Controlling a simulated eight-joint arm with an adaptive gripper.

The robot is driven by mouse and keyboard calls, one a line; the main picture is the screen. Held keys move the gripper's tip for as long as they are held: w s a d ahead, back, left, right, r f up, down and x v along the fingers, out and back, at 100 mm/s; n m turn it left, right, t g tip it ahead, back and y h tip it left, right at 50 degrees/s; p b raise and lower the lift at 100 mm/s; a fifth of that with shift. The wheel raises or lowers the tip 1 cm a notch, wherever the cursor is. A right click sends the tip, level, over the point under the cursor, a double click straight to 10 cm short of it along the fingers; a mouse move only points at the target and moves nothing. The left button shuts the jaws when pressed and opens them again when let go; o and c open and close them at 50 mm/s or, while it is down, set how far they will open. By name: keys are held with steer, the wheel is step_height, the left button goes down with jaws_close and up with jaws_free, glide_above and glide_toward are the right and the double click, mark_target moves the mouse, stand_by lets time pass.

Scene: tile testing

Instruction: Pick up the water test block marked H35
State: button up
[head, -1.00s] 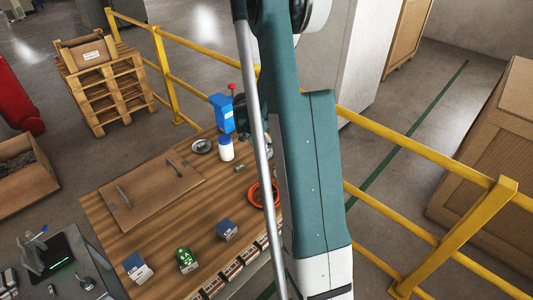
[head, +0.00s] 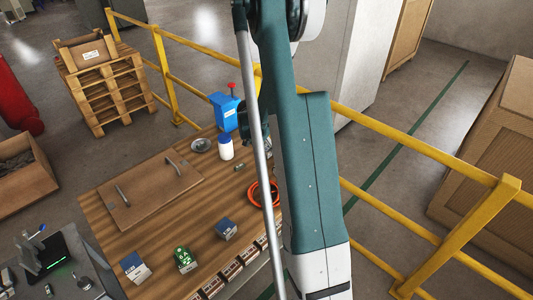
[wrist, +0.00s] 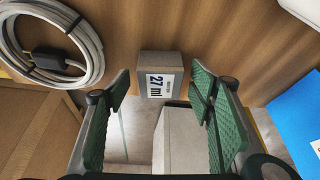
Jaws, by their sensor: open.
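In the wrist view a grey block (wrist: 160,66) with a white label stands on the wooden table, ahead of my gripper (wrist: 159,84). The label reads "27 ml", turned on its side; I see no H35 marking on it. My gripper's green-padded fingers are open and empty, one to each side of the block in the picture. In the head view small blocks with blue tops (head: 135,267) (head: 227,229) and one with a green top (head: 185,259) sit at the table's front; their markings are too small to read. My arm largely hides the gripper there.
A grey cable coil (wrist: 50,45) lies left in the wrist view. Yellow railings (head: 415,145) run behind.

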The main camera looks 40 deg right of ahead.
steer(key=shift+d+f, duration=0.2)
steer(key=shift+f, duration=0.4)
steer(key=shift+c, duration=0.4)
steer(key=c, duration=1.1)
